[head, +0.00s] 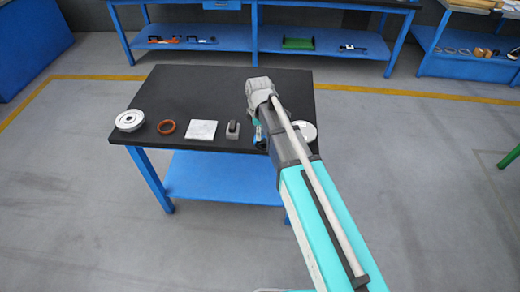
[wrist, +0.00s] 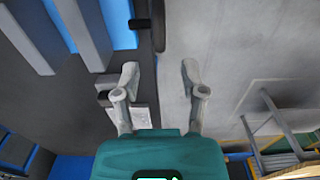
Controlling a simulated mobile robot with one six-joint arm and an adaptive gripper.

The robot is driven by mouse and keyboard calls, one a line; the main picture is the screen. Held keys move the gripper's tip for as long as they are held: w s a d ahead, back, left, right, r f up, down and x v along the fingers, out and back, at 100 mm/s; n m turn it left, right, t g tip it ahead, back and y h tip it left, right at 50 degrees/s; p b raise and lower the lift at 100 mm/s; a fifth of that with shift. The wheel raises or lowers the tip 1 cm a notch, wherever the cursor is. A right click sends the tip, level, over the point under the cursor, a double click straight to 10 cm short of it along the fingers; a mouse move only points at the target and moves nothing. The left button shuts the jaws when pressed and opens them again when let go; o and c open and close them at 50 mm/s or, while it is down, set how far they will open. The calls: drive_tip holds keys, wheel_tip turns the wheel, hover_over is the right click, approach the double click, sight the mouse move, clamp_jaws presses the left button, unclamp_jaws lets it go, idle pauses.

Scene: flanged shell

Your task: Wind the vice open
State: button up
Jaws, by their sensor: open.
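My gripper (wrist: 162,93) shows in the wrist view with its two grey fingers spread apart and nothing between them. In the head view its teal body is mostly hidden behind my arm, near the right front part of the black table. A small grey block with a dark top (head: 233,129) stands on the table just left of my gripper. In the wrist view, a light and dark piece (wrist: 106,98) shows partly behind the left finger; I cannot tell what it is.
The table's back half is clear. Blue benches stand behind.

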sight(259, 146)
drive_tip(key=shift+f+b, duration=3.6)
drive_tip(key=shift+f, duration=0.3)
clamp_jaws()
drive_tip(key=shift+d, duration=0.1)
